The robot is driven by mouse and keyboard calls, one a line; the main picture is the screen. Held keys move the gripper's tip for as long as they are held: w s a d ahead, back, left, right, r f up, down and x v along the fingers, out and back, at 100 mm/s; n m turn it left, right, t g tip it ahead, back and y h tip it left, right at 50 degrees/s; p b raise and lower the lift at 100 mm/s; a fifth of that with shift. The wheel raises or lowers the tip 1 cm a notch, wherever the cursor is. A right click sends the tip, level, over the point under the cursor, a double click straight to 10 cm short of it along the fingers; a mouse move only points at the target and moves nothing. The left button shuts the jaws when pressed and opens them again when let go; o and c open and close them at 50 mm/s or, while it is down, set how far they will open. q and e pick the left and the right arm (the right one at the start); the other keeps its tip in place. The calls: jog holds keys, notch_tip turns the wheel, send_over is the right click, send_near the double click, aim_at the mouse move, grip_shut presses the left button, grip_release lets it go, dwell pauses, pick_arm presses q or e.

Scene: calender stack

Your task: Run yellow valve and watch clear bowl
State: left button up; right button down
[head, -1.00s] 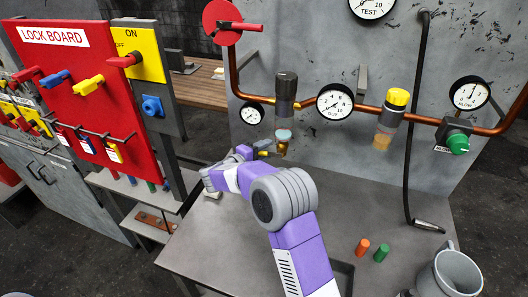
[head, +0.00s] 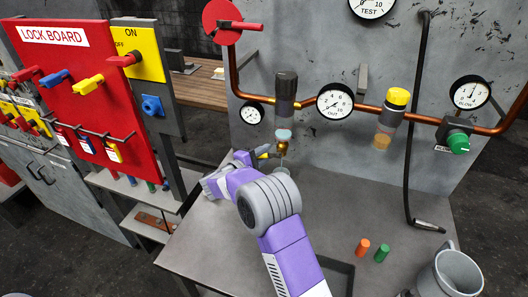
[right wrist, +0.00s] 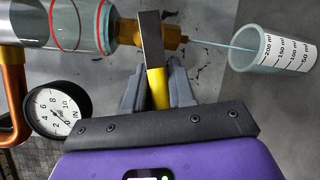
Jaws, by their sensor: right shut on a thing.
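The clear bowl (right wrist: 88,25) is a glass cylinder with red rings, at top left in the right wrist view. In the head view it hangs under a dark filter housing (head: 284,135). A brass drain fitting (right wrist: 174,36) sits at its end. A thin pale stream runs from it into a clear graduated beaker (right wrist: 272,48). The yellow valve (right wrist: 157,88) is a lever with a flat metal shank at the fitting. My right gripper (right wrist: 158,92) is shut on its yellow grip; the head view shows this hand (head: 258,156) beside the drain. My left gripper is not visible.
A round gauge (right wrist: 56,108) is near the bowl. Copper pipe (head: 358,107) crosses the grey panel. A black hose (head: 408,165) hangs to the bench (head: 340,215). Orange (head: 362,247) and green (head: 381,252) pegs and a grey mug (head: 445,275) stand at right.

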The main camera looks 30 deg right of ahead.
jog(key=shift+s+d+f+n+h, duration=0.15)
jog(key=shift+f+n+h, duration=0.35)
jog(key=shift+n, duration=0.5)
jog(key=shift+f, duration=0.1)
jog(key=c, duration=1.1)
grip_release()
jog(key=shift+s+a, duration=0.1)
jog(key=shift+a, duration=0.25)
jog(key=p+v, duration=0.1)
jog(key=v, duration=0.6)
